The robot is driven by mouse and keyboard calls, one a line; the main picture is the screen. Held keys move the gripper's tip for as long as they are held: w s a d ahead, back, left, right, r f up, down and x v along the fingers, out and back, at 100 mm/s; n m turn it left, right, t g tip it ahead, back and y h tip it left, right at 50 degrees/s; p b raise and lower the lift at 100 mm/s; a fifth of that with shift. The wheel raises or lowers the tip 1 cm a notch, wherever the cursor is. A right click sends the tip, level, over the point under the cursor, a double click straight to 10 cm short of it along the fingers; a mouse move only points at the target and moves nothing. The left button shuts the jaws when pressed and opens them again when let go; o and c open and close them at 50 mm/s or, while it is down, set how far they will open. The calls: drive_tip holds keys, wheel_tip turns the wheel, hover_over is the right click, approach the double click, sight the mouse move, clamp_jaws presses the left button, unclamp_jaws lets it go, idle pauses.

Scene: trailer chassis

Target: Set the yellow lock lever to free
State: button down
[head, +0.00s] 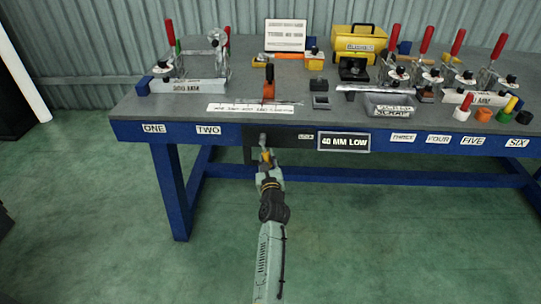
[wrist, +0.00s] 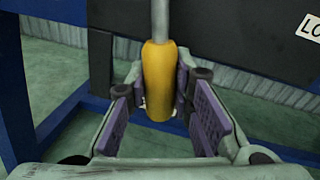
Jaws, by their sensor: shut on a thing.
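The yellow lock lever (wrist: 158,80) hangs roughly upright in the wrist view, a yellow grip on a grey rod, in front of a dark panel. My gripper (wrist: 160,98) has its purple-grey pads on both sides of the grip and is shut on it. In the head view my gripper (head: 266,163) is below the front edge of the bench, and the yellow grip shows only as a small patch at its tip. A white label (wrist: 312,25), cut off at the picture's edge, sits right of the lever.
The workbench (head: 300,85) has a blue front rail and blue legs. A sign reading 40 MM LOW (head: 343,142) is right of the lever. Red-handled clamps (head: 425,40), a yellow case (head: 360,38) and a scrap tray (head: 392,108) stand on top. The green floor in front is clear.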

drive_tip(key=shift+a+m, duration=0.2)
drive_tip(key=shift+m, duration=0.1)
drive_tip(key=c, duration=1.4)
unclamp_jaws()
drive_tip(key=s+d, duration=0.1)
drive_tip(key=s, duration=1.1)
drive_tip(key=shift+d, duration=0.4)
drive_tip(key=shift+w+r, duration=0.1)
drive_tip(key=shift+r, duration=0.05)
